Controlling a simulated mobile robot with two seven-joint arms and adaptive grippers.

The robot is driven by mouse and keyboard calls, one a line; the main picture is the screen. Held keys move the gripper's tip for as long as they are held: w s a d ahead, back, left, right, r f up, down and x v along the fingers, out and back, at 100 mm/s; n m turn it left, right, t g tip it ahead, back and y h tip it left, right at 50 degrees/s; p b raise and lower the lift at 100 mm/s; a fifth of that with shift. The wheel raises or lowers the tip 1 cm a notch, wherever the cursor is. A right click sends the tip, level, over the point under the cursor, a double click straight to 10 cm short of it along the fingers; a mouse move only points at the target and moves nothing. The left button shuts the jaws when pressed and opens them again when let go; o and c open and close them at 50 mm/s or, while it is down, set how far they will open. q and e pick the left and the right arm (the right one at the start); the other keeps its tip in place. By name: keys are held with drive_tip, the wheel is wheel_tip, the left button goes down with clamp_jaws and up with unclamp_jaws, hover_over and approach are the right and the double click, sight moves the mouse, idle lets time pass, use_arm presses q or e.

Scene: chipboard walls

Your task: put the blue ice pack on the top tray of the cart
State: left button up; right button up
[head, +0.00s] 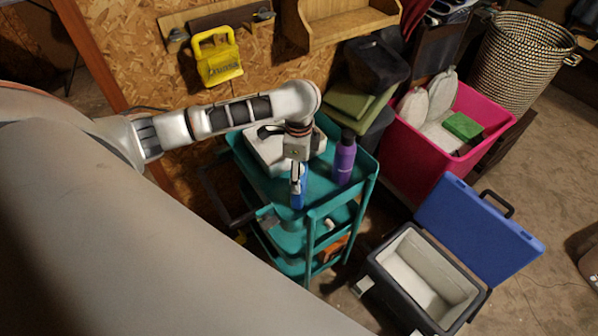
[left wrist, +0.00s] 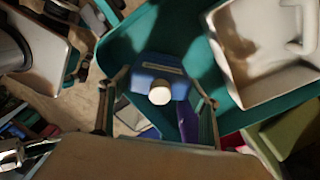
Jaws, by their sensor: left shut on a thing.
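The blue ice pack (head: 298,192) hangs below my left gripper (head: 297,178) in the head view. In the left wrist view the ice pack (left wrist: 152,66), with its white cap, sits between the two fingers of my left gripper (left wrist: 160,86), which is shut on it. The teal cart (head: 318,208) stands below, and the pack is near the front edge of its top tray. I cannot tell whether the pack touches the tray. My right gripper is not in view.
On the top tray, a purple bottle (head: 344,158) stands right of the pack and a white bin (head: 262,152) lies behind it. An open cooler (head: 425,283) and a pink crate (head: 405,150) are to the right. A yellow caution sign (head: 217,60) hangs on the wall.

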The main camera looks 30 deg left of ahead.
use_arm(q)
drive_tip(key=o, duration=1.9)
drive_tip(key=shift+f, duration=0.1)
wheel_tip(320, 180, up, 11)
drive_tip(key=shift+r, duration=0.7)
